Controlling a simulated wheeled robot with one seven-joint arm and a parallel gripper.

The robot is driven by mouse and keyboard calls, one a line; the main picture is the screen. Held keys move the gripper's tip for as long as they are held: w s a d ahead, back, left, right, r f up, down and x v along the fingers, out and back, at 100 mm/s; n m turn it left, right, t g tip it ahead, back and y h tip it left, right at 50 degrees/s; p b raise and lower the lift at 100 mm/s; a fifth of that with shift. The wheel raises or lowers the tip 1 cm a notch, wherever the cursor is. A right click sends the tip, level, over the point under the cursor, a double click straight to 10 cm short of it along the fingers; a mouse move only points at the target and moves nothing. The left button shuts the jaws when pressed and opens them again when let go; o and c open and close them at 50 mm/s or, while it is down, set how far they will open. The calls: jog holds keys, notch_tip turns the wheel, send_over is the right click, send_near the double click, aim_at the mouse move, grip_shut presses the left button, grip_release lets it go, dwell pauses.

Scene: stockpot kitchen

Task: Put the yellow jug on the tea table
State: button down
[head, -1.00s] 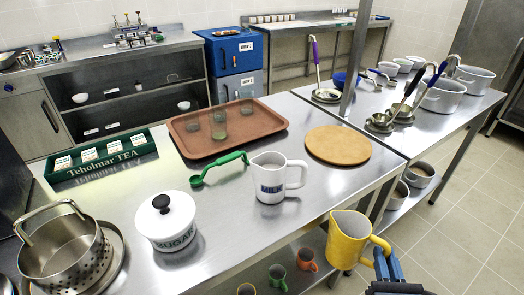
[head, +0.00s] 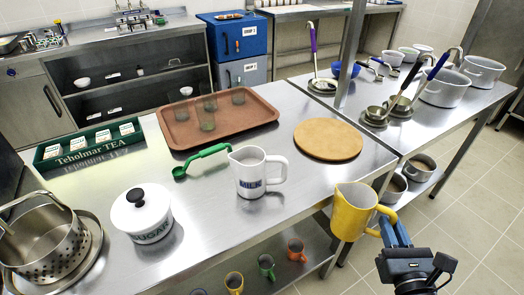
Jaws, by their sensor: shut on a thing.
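The yellow jug (head: 352,212) hangs in the air in front of the steel table's front right edge. It is upright or nearly so. My gripper (head: 386,226) is shut on its handle, at the jug's right side. The fingertips are partly hidden by the handle. The steel table carrying the tea box (head: 92,147), the sugar pot and the milk jug appears to be the tea table (head: 226,222). The jug is apart from its top.
On the table stand the white milk jug (head: 250,176), the sugar pot (head: 142,214), a green scoop (head: 203,158), a brown tray (head: 175,130) with glasses, a round board (head: 328,139) and a steel strainer pot (head: 40,245). Bare steel lies along the front edge. Small mugs (head: 266,265) stand on the shelf below.

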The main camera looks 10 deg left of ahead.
jog(key=shift+w+d+y+b, duration=0.2)
jog(key=shift+d+y+b, duration=0.15)
jog(key=shift+y+b, duration=0.1)
